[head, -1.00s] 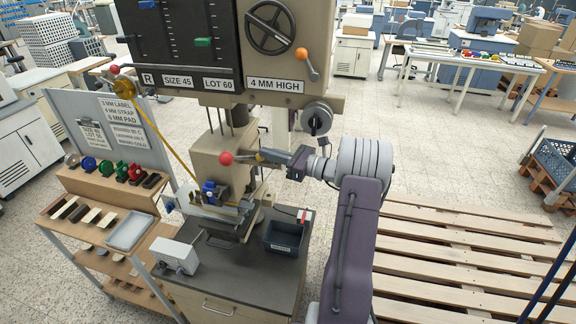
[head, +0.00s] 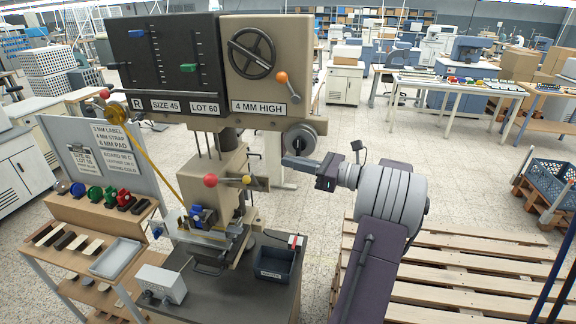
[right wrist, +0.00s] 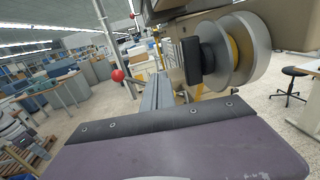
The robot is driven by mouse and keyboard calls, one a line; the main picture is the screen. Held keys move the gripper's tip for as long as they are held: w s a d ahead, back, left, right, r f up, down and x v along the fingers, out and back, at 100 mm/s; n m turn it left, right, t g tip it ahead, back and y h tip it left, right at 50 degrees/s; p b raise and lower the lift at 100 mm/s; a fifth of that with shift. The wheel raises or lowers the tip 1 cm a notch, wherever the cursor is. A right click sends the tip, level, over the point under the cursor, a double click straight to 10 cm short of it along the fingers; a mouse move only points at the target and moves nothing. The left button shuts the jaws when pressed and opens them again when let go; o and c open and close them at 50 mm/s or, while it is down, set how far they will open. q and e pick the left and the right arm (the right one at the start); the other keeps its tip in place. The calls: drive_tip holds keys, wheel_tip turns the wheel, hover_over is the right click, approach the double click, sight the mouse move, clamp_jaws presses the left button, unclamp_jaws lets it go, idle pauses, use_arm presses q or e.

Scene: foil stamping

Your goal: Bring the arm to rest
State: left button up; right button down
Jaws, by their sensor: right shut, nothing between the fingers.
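My right gripper (head: 290,161) is shut and empty. It points left in the head view, just below the round grey knob (head: 299,139) on the machine's side. A clear gap lies between its tips and the red ball of the press lever (head: 210,180). In the right wrist view the shut fingers (right wrist: 158,92) reach forward, with the grey disc and black knob (right wrist: 215,52) close on the right and a red ball (right wrist: 117,75) to the left. My left gripper is not in view.
The foil stamping machine (head: 265,65) stands on a dark-topped cabinet (head: 215,285) with a dark bin (head: 275,263). A wooden rack (head: 95,215) with foil rolls stands at left. A wooden pallet (head: 480,262) lies on the floor at right.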

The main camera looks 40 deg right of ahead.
drive_tip(key=s+a+f+n+g+b, duration=0.3)
drive_tip(key=a+f+n+g+b, duration=0.5)
drive_tip(key=a+f, duration=1.25)
use_arm(q)
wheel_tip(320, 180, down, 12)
drive_tip(key=b, duration=0.4)
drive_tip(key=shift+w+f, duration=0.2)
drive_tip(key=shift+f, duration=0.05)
use_arm(e)
drive_tip(key=s+a+f+n+g+h, duration=0.1)
drive_tip(key=s+f+n+g+h, duration=0.2)
drive_tip(key=s+f+n, duration=0.3)
drive_tip(key=s+a+f+n+g+h, duration=0.2)
drive_tip(key=s+f+n+h, duration=0.3)
drive_tip(key=f+n, duration=0.7)
drive_tip(key=s+n+g, duration=0.1)
drive_tip(key=n, duration=0.3)
drive_tip(key=shift+s+a+f+g+h, duration=0.2)
drive_tip(key=shift+s+g+h, duration=0.1)
drive_tip(key=shift+g, duration=0.1)
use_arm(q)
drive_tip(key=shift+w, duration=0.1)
use_arm(e)
drive_tip(key=shift+w, duration=0.1)
